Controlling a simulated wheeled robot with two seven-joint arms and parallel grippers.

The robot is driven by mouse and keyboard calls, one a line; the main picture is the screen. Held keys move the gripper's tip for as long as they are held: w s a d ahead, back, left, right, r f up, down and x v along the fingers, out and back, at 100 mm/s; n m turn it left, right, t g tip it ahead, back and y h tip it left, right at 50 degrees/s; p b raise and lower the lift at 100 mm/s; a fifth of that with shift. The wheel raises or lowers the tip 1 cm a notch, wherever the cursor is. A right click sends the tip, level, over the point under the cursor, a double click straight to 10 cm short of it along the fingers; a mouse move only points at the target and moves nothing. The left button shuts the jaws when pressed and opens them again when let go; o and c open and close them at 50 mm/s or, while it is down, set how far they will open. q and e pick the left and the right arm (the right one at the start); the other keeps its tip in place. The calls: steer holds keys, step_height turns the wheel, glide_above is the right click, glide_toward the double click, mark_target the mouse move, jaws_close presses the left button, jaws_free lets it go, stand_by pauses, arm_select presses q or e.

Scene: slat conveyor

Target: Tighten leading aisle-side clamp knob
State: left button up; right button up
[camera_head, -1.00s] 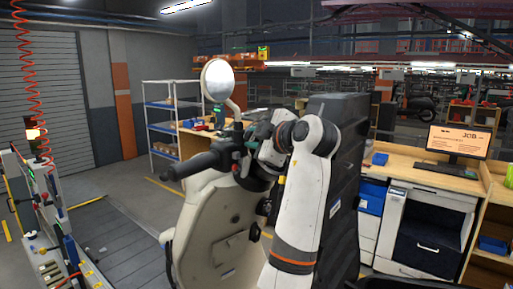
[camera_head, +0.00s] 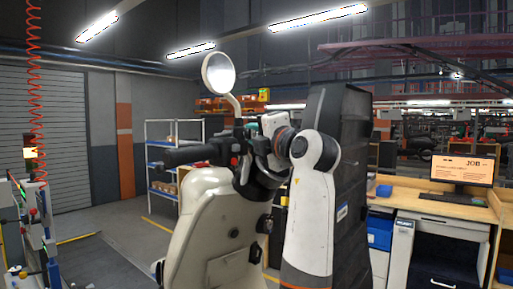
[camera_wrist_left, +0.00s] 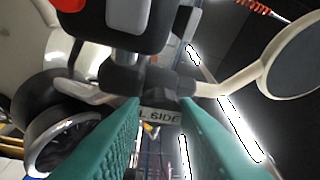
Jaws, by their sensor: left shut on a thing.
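A beige scooter (camera_head: 205,226) stands in the middle of the head view, with black handlebars and a round mirror (camera_head: 219,73) on a pale stem. My left gripper (camera_head: 258,150) is at the handlebar's black clamps and controls; my own arm and wrist hide much of that spot. In the left wrist view its green fingers (camera_wrist_left: 160,108) are shut on a small dark part below a black block (camera_wrist_left: 150,80). A label (camera_wrist_left: 160,115) ending in "L SIDE" shows between the fingers. Black knobs (camera_head: 265,224) sit on the scooter's side. I cannot tell which is the leading aisle-side knob. My right gripper is out of view.
A tall dark cabinet-like block (camera_head: 350,130) stands close behind my left arm. A desk (camera_head: 440,207) with a monitor (camera_head: 463,172) is at the right. A shelf rack (camera_head: 160,165) stands behind. A control post (camera_head: 40,235) with a red coiled hose is at left.

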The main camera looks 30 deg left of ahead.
arm_select(q)
steer(key=shift+f+n+y+b, duration=0.3)
steer(key=shift+n+b, duration=0.2)
steer(key=shift+n, duration=0.2)
steer(key=o, duration=0.7)
steer(key=shift+o, duration=1.3)
steer(key=shift+r, duration=0.15)
